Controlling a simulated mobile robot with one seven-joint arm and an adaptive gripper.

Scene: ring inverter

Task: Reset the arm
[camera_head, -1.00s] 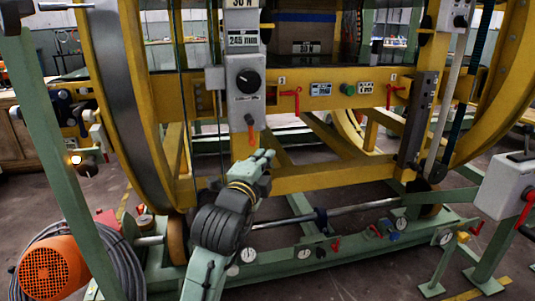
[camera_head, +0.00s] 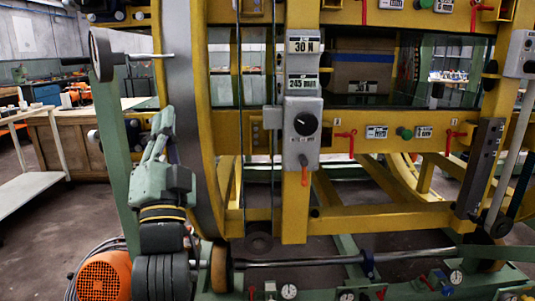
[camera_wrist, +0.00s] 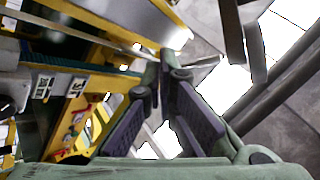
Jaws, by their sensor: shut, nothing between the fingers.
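My gripper (camera_head: 158,130) is at the left in the head view, pointing up on its green wrist, in front of the left end of the yellow ring inverter (camera_head: 365,218). Its fingers are shut and hold nothing. In the wrist view the fingers (camera_wrist: 160,75) come together at the middle, with yellow frame parts to their left. In the head view the fingers overlap the ring's left side, and I cannot tell how near they are to it.
A grey control box (camera_head: 302,128) with a black dial and red lever hangs on the frame to the right. An orange motor (camera_head: 103,277) stands low at the left beside a green post (camera_head: 115,130). A wooden bench (camera_head: 72,143) stands behind. Bare floor shows at left.

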